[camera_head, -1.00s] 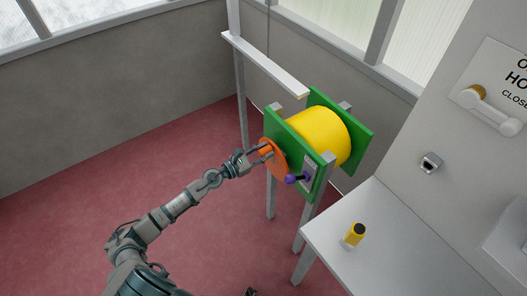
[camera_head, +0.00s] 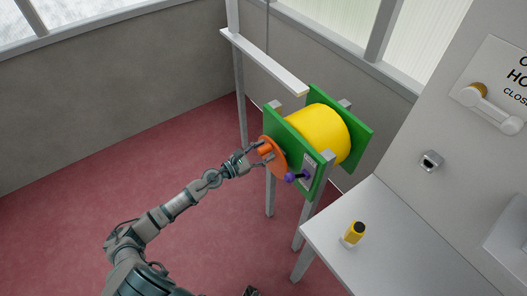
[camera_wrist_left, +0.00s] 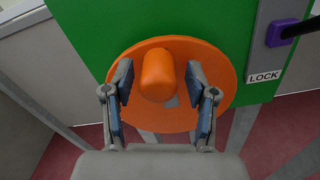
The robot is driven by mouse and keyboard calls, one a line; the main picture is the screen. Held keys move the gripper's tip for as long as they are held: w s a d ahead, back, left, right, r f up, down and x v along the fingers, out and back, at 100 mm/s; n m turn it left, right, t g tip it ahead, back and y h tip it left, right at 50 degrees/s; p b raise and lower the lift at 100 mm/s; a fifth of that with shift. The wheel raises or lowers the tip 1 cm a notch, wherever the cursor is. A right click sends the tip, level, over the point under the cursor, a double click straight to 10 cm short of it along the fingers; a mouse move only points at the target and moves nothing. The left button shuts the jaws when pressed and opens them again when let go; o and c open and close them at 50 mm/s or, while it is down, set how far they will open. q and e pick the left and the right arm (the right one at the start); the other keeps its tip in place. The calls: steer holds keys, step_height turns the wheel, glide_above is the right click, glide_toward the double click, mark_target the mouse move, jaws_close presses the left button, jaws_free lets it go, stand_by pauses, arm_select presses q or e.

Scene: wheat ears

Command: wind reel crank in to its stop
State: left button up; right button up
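The reel has a yellow drum (camera_head: 325,131) between green side plates (camera_head: 350,122) on a grey stand. Its crank is an orange disc (camera_head: 277,163) with an orange knob (camera_wrist_left: 158,75), on the near green plate. My left gripper (camera_head: 256,158) is at the disc. In the left wrist view its two blue-padded fingers (camera_wrist_left: 160,98) stand apart on either side of the knob, with gaps visible, so it is open around the knob and not clamped. A purple-knobbed lever (camera_head: 290,178) sits right of the disc, beside a LOCK label (camera_wrist_left: 264,76). My right gripper is not identifiable.
A white table (camera_head: 385,245) at the right holds a yellow, black-topped object (camera_head: 355,233). A white bar (camera_head: 265,63) runs behind the reel on a post. The red floor at left is clear.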

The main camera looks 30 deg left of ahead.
arm_select(q)
steer(key=shift+r, duration=0.1)
steer(key=v, duration=1.2)
steer(key=shift+f, duration=0.2)
